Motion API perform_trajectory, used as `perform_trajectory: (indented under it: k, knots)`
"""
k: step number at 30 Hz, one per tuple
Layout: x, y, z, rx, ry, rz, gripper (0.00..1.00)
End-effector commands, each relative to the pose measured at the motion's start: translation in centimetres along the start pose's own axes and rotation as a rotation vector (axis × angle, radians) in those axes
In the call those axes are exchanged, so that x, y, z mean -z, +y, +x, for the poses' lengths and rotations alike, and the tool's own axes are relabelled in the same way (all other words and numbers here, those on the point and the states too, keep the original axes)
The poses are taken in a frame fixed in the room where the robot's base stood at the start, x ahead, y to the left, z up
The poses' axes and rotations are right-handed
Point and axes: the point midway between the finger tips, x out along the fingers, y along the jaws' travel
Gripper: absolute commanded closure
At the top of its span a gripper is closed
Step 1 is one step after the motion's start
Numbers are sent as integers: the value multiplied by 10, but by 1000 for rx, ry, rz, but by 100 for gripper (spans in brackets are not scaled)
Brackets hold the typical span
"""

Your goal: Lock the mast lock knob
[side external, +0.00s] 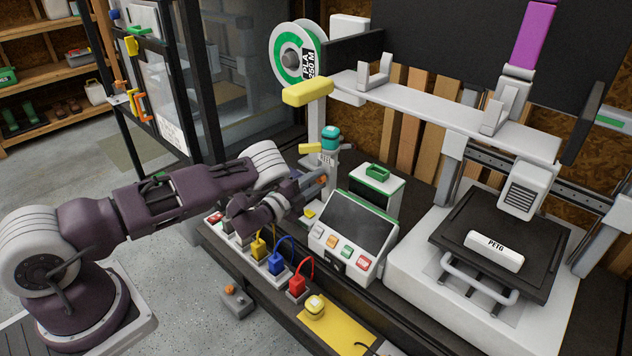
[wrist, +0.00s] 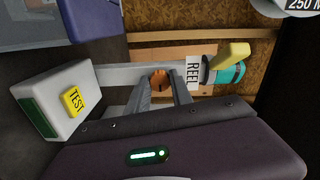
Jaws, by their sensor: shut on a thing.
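The mast is a pale post with a REEL label (wrist: 193,72) and a teal cap (side external: 330,133). The teal cap also shows in the wrist view (wrist: 228,73), with a yellow lever beside it. A small orange-brown knob (wrist: 160,77), which looks like the mast lock knob, sits on the side of the post. My gripper (wrist: 162,84) has its two grey fingers on either side of this knob and is shut on it. In the side external view my gripper (side external: 318,181) reaches the post from the left; the fingers mostly hide the knob. I cannot tell its turn angle.
A white box with a yellow TEST button (wrist: 73,101) stands close to the post's foot. A control panel (side external: 352,236) is right of my gripper. Yellow, blue and red plugs (side external: 297,284) line the bench front. A filament spool (side external: 291,55) hangs above; the printer (side external: 470,290) stands at right.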

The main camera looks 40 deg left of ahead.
Motion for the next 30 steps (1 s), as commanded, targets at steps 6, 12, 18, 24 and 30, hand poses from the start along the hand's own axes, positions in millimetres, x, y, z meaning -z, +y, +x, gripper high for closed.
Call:
perform_trajectory:
  k: [6, 12, 18, 24, 30]
  knots:
    - [0, 0, 0, -1, -1, 1, 51]
    - [0, 0, 0, -1, 0, 0, 51]
    - [-1, 1, -26, -4, -4, 0, 51]
    - [-1, 1, -63, -4, -3, 0, 51]
    - [0, 0, -72, -1, -1, 0, 51]
